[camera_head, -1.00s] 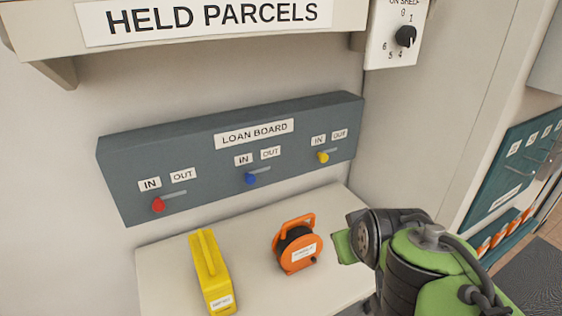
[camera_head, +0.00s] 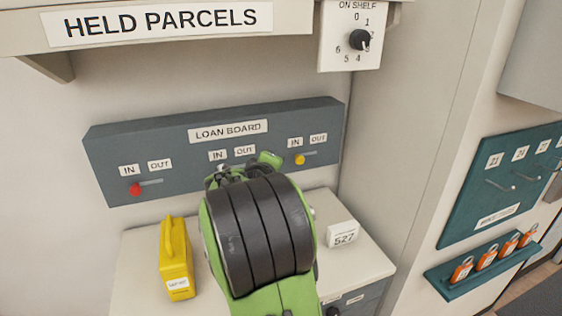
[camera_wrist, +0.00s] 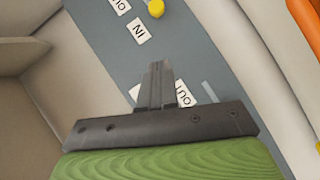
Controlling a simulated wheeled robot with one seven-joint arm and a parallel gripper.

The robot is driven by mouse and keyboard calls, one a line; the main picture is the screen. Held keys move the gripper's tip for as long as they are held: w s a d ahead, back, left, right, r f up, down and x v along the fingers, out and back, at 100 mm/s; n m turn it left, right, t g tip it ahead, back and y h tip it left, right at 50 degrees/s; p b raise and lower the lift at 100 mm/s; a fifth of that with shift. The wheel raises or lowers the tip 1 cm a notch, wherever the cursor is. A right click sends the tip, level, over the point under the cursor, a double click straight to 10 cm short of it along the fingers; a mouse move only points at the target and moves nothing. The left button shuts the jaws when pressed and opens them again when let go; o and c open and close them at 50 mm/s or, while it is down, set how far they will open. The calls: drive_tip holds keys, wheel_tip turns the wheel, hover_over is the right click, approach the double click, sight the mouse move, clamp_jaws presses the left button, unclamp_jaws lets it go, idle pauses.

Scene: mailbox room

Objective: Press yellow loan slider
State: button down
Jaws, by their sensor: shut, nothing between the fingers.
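The yellow slider (camera_head: 300,160) is a small round knob at the left, IN end of its slot on the grey loan board (camera_head: 150,140). In the wrist view the yellow knob (camera_wrist: 156,8) is at the top edge, beyond the fingertips. My gripper (camera_wrist: 157,66) is shut and empty. It is in front of the board, between the middle OUT label (camera_wrist: 183,94) and the yellow slider's IN label (camera_wrist: 140,31), apart from the knob. In the head view my arm hides the blue slider and the fingertips; whether they touch the board cannot be told.
The red slider (camera_head: 135,189) is at its IN end. A yellow case (camera_head: 176,262) and a white card marked 527 (camera_head: 342,234) stand on the counter. The orange reel (camera_wrist: 308,22) is at the wrist view's right edge. The Held Parcels shelf (camera_head: 290,42) overhangs the board.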

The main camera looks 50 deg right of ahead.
drive_tip(key=shift+d, duration=0.1)
drive_tip(key=p, duration=0.1)
approach(296, 157)
drive_tip(key=w+d, duration=0.3)
drive_tip(key=shift+s+d+f, duration=0.35)
drive_tip(key=shift+d+f, duration=0.05)
drive_tip(key=shift+f, duration=0.25)
drive_tip(key=shift+s+d, duration=0.1)
drive_tip(key=s+d, duration=0.1)
drive_tip(key=d, duration=0.1)
drive_tip(key=s+d, duration=0.1)
drive_tip(key=d, duration=0.1)
drive_tip(key=s+d, duration=0.1)
drive_tip(key=d, duration=0.1)
drive_tip(key=shift+s+d, duration=0.1)
drive_tip(key=shift+s, duration=0.3)
